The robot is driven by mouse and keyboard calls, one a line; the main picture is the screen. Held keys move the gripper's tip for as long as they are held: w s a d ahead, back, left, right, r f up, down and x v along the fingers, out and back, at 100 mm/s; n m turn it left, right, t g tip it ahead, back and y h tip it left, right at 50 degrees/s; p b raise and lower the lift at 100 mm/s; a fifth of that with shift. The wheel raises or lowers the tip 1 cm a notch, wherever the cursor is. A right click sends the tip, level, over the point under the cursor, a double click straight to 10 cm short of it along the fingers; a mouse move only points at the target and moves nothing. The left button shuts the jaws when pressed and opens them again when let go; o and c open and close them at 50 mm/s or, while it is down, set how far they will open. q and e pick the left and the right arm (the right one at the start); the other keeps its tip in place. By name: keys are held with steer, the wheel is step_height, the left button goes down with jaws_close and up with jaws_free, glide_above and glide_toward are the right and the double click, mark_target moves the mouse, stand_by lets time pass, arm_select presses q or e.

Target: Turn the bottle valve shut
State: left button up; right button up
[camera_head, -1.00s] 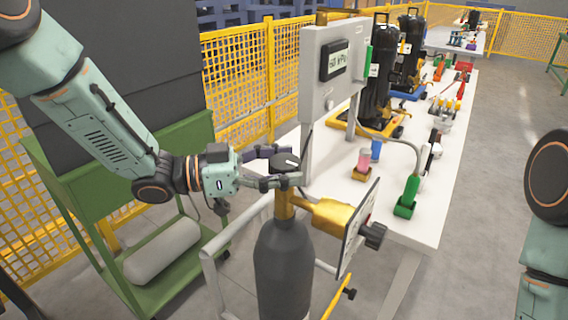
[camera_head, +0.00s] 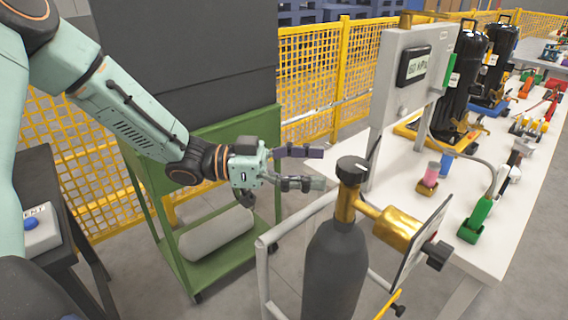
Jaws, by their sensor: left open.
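The dark grey bottle (camera_head: 335,265) stands upright in a pale tubular frame in the lower middle. A brass fitting (camera_head: 390,226) sticks out to the right of the neck. My left gripper (camera_head: 318,168) is open and empty, to the left of the knob and apart from it, its fingers pointing right. My right gripper is not in view.
A grey panel (camera_head: 393,100) with a display reading about 60 kPa stands behind the bottle. A white table (camera_head: 405,185) with tools runs off to the right. A green cart (camera_head: 225,250) holding a grey cylinder (camera_head: 215,234) is at the left, before a yellow fence (camera_head: 308,75).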

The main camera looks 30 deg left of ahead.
arm_select(q)
steer(key=shift+v, duration=2.4)
